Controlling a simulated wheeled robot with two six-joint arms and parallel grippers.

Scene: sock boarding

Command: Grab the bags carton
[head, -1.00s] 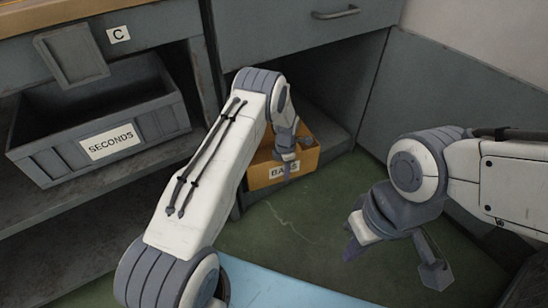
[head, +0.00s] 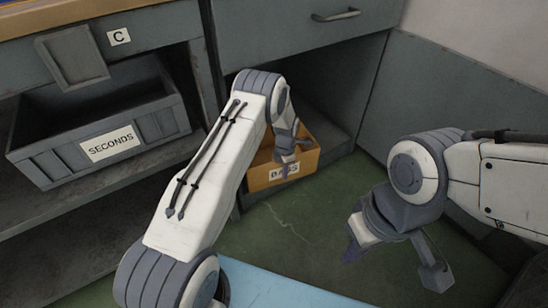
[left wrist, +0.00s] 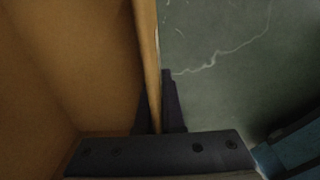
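In the left wrist view, the carton (left wrist: 60,75) fills the left side, and the gripper (left wrist: 157,105) has one dark finger inside the wall and one outside. The fingers look closed on the wall. My right gripper (head: 393,265) is open and empty above the floor at the right.
A grey SECONDS bin (head: 55,165) sits on a shelf at the left. A grey drawer (head: 270,40) hangs above the carton, and a grey panel (head: 440,110) stands to the right. A light-blue surface (head: 275,288) lies in front. The green floor (head: 300,220) between is clear.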

